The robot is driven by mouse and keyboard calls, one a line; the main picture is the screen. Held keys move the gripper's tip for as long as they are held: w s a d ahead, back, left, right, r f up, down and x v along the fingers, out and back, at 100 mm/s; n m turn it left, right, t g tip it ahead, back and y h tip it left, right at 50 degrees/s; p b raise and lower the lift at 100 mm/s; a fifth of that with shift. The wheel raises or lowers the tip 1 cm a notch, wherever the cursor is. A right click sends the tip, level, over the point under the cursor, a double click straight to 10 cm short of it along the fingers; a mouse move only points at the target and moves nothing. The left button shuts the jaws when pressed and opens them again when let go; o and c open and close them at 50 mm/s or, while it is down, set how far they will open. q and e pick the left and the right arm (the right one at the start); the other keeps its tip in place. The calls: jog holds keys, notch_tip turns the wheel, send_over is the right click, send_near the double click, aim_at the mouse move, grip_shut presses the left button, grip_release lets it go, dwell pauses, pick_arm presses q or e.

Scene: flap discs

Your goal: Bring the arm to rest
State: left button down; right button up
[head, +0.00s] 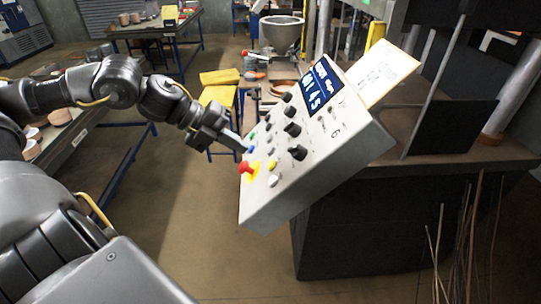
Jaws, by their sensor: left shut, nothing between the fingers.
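My left arm comes in from the left, and my left gripper (243,148) is shut and empty. Its fingertips are at the left edge of a tilted grey control panel (330,150), close to a blue button (251,149). I cannot tell whether they touch it. The panel has black knobs, a red emergency knob (246,168) on yellow and a lit blue display (319,88). My right gripper is not in view.
A dark bench (350,230) stands below and behind the panel. A work table (75,125) with round pieces is at the left. A yellow-topped stool (220,77) stands behind the gripper. Thin rods (470,240) stand at the lower right. Open floor lies at the lower middle.

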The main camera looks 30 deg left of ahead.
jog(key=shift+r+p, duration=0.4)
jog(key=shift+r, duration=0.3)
